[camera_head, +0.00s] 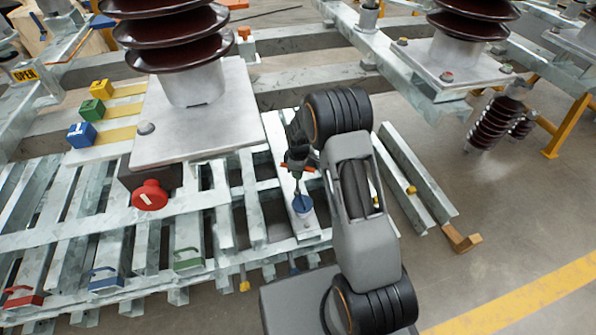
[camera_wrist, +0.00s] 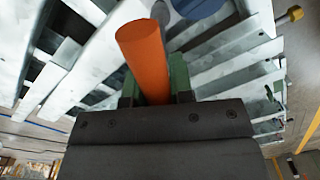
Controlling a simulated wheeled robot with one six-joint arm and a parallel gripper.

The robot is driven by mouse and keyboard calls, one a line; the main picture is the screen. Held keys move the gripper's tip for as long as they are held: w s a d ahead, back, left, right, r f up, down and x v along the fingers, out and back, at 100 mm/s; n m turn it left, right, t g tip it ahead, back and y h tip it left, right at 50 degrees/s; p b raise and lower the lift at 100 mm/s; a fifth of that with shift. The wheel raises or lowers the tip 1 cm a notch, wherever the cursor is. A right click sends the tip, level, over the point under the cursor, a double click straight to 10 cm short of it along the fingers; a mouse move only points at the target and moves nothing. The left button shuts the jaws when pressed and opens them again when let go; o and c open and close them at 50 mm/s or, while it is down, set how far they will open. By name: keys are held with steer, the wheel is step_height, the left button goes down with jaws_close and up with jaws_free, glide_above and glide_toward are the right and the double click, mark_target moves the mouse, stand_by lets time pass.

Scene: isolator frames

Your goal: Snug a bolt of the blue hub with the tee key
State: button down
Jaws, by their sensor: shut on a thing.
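The blue hub (camera_head: 302,204) sits on a pale metal rail, below my gripper in the head view. Part of it shows at the top of the wrist view (camera_wrist: 198,7). My gripper (camera_head: 297,168) is shut on the tee key. The key's orange handle (camera_wrist: 145,58) lies between the green-lined fingers in the wrist view (camera_wrist: 153,88). A small orange end of the handle also shows in the head view (camera_head: 311,169). The key's dark shaft runs down toward the hub. The bolts are too small or hidden, and I cannot tell whether the key touches one.
A large brown insulator (camera_head: 172,30) stands on a metal plate left of my arm, with a red knob (camera_head: 150,195) below. Blue (camera_head: 81,135), green and yellow blocks stand farther left. Red, blue and green handles (camera_head: 187,259) line the front. Open floor (camera_head: 500,210) lies right.

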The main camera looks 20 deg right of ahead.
steer(key=shift+f+b, duration=0.65)
steer(key=shift+f, duration=0.4)
stand_by(0.4)
steer(key=m, duration=0.6)
steer(key=m+p, duration=0.1)
steer(key=m, duration=0.6)
steer(key=m+p, duration=0.1)
steer(key=m, duration=0.5)
steer(key=shift+a+m, duration=0.25)
steer(key=shift+m, duration=0.05)
steer(key=shift+r+p, duration=0.95)
steer(key=shift+r, duration=0.2)
